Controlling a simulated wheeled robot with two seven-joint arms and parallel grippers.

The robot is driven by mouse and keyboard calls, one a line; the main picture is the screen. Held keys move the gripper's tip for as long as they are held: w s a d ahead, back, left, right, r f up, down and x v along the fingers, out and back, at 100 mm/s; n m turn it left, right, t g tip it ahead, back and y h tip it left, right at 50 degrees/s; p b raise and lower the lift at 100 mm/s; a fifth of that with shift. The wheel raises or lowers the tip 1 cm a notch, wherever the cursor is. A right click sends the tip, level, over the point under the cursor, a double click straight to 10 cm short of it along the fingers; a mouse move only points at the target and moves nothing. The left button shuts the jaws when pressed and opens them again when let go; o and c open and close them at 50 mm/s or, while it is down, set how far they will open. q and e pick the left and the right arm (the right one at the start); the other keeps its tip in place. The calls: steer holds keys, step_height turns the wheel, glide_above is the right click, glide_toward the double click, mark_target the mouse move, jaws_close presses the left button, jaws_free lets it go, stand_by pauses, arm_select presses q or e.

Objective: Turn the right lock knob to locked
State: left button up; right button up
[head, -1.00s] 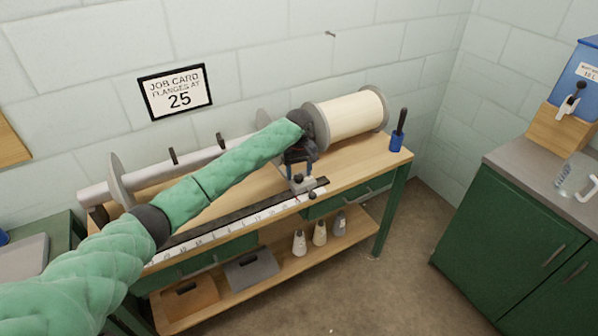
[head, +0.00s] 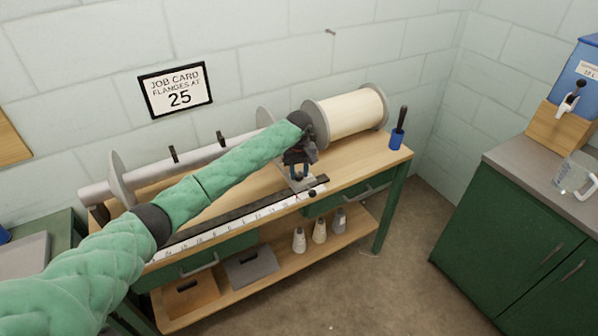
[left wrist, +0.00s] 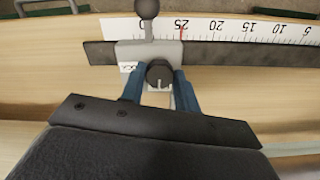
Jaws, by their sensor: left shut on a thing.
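The right lock knob (left wrist: 159,73) is a dark round knob on a grey slider block (left wrist: 128,52) in the left wrist view. A pale line on it points toward the bottom of that picture. A small label, too blurred to read surely, sits left of it. My left gripper (left wrist: 159,85) has its blue fingers on both sides of the knob, shut on it. In the head view my left gripper (head: 299,173) reaches down over the block (head: 297,186) near the right end of the rail; the fingers mostly hide the knob there. My right gripper is not in view.
A ball-ended handle (left wrist: 148,8) stands on the block's far side, beside the white scale (left wrist: 225,27) with a red mark at 25. Behind are the flanged bar (head: 118,180) and cream roll (head: 350,117).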

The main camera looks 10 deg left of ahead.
arm_select(q)
steer(key=m+p, duration=0.4)
steer(key=m, duration=0.3)
steer(key=shift+r, duration=0.1)
steer(key=shift+a+m, duration=0.1)
steer(key=shift+m, duration=0.3)
steer(key=m+p, duration=0.1)
steer(key=m, duration=0.1)
steer(key=shift+m, duration=2.5)
steer(key=shift+w+m+p, duration=0.1)
steer(key=shift+m+p, duration=0.2)
steer(key=shift+m, duration=0.8)
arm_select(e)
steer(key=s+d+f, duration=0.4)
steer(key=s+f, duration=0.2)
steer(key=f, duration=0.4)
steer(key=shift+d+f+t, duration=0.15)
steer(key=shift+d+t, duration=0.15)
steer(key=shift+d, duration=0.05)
arm_select(q)
steer(key=shift+m, duration=0.4)
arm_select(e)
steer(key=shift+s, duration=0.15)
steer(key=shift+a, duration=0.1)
